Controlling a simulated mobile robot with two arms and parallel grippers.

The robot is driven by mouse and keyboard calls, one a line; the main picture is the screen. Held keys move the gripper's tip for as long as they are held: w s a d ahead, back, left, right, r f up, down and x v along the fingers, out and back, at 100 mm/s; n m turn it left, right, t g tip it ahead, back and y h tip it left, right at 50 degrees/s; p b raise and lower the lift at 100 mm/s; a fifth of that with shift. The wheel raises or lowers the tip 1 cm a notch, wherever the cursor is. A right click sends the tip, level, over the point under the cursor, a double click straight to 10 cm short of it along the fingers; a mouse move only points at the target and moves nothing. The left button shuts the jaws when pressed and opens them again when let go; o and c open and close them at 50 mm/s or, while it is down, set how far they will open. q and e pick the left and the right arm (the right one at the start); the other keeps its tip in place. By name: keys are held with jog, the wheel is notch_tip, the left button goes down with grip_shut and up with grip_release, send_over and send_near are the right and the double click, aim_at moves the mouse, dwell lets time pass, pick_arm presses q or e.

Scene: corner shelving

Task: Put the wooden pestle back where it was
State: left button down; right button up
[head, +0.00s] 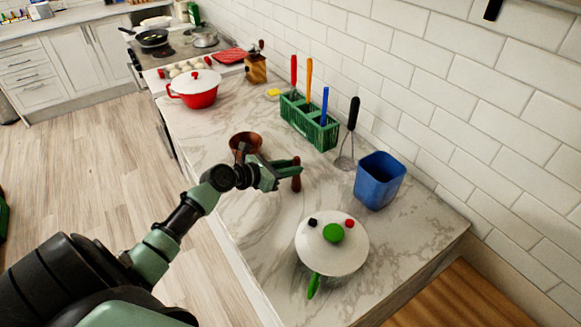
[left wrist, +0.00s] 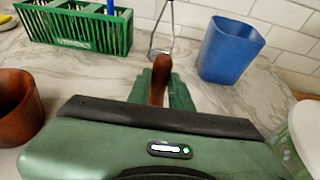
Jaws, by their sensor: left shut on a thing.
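The wooden pestle (head: 297,179) is reddish brown and held roughly upright between the fingers of my left gripper (head: 284,172), over the counter. In the left wrist view the pestle (left wrist: 160,78) stands between the green fingertips (left wrist: 162,90), its lower part hidden behind the gripper body. A brown wooden mortar (head: 245,141) stands on the marble counter, just behind and left of the gripper. Its side shows at the left edge of the left wrist view (left wrist: 17,108). The pestle is outside the mortar. My right gripper is in neither view.
A green utensil caddy (head: 310,124), a whisk-like tool with a black handle (head: 353,114) and a blue bin (head: 380,181) stand along the wall. A white lidded pan (head: 331,250) with a green handle is nearer. A red pot (head: 196,92) stands farther back.

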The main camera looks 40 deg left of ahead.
pick_arm(q)
jog(key=c, duration=1.3)
grip_release()
jog(key=b+v, duration=0.1)
jog(key=v, duration=1.1)
jog(key=shift+b, duration=0.3)
